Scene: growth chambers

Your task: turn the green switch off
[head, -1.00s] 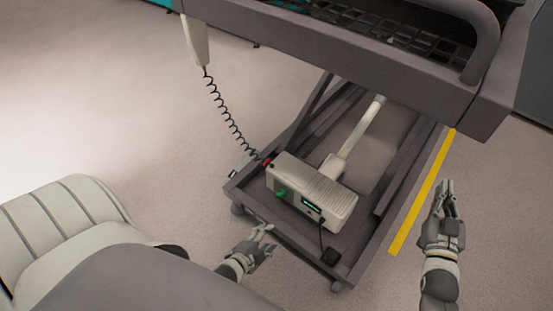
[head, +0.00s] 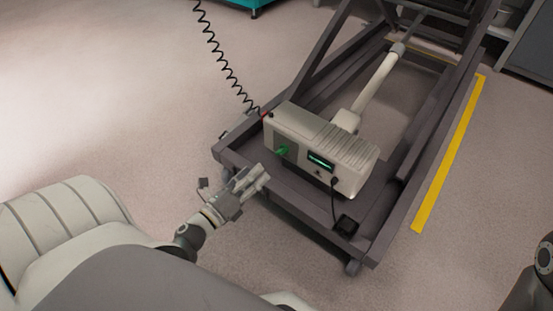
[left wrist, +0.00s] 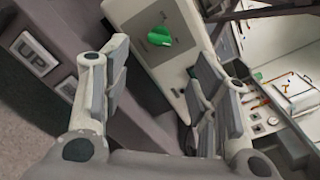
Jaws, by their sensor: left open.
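The green switch (head: 282,149) is a small knob on the front face of the beige control box (head: 322,146), left of a lit green display. It also shows in the left wrist view (left wrist: 160,37), just beyond and between the fingers. My left gripper (head: 252,183) is open and empty, in front of the box and a little below and left of the switch, apart from it. My right gripper is not in view; only a dark part of my right arm shows at the right edge.
The box sits on the dark lift frame (head: 292,202). A coiled black cord (head: 224,62) runs up from its left end, near a red button (head: 267,115). A cable and black plug (head: 345,225) are at its right. An UP label (left wrist: 34,54) is close to the left gripper. Yellow tape (head: 448,155) marks the floor.

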